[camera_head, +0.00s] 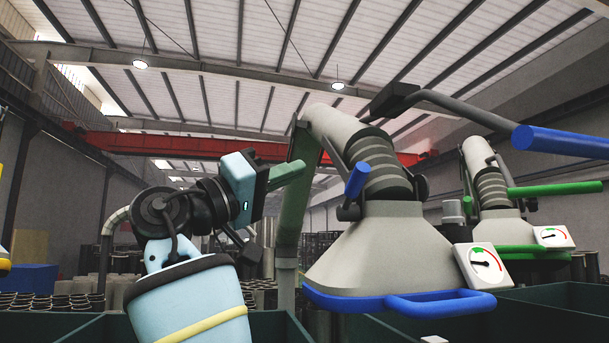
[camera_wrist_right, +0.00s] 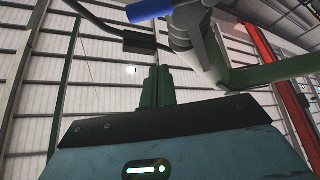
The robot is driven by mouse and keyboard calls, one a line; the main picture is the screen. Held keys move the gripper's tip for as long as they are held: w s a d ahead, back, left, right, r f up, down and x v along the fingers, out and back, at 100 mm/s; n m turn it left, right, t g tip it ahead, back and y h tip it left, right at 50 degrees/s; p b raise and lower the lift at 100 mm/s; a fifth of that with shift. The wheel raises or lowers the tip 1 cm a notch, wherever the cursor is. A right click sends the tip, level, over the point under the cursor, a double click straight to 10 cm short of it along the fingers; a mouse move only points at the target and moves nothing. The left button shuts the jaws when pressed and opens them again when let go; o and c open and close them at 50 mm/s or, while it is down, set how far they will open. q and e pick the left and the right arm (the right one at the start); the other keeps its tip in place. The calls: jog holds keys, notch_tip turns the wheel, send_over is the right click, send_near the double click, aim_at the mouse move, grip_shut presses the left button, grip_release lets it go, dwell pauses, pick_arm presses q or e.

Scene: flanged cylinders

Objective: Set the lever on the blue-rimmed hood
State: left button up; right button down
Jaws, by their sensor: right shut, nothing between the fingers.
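The blue-rimmed hood (camera_head: 375,250) hangs in the head view's middle right, a pale flared body with a blue rim and front handle. A short blue lever (camera_head: 357,179) is tilted up at its left side; a blue grip, probably the same lever, shows at the top of the wrist view (camera_wrist_right: 150,10). A longer bent rod with a blue grip (camera_head: 565,142) reaches right. My right gripper (camera_head: 300,168) is shut and empty, left of the short lever and apart from it. Its green fingers are together in the wrist view (camera_wrist_right: 157,88). My left gripper is out of view.
A green-rimmed hood (camera_head: 490,228) stands behind on the right. A white gauge (camera_head: 485,265) sits at the blue rim's right. A dark block (camera_head: 393,101) ends the bent rod, above the hood. A green post (camera_head: 288,230) rises left of the hood. Dark green bin walls lie below.

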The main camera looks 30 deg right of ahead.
notch_tip(320, 180, up, 4)
jog(key=f, duration=0.1)
send_over(356, 192)
jog(key=w+a, duration=0.3)
jog(key=a, duration=0.1)
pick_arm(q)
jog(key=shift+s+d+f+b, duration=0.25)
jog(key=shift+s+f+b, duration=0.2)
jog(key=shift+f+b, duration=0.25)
pick_arm(e)
jog(key=shift+s+d+f, duration=0.35)
jog(key=shift+s+f, duration=0.15)
jog(key=shift+f, duration=0.2)
jog(key=shift+s+d+f, duration=0.35)
jog(key=shift+s+f, duration=0.1)
jog(key=shift+f, duration=0.2)
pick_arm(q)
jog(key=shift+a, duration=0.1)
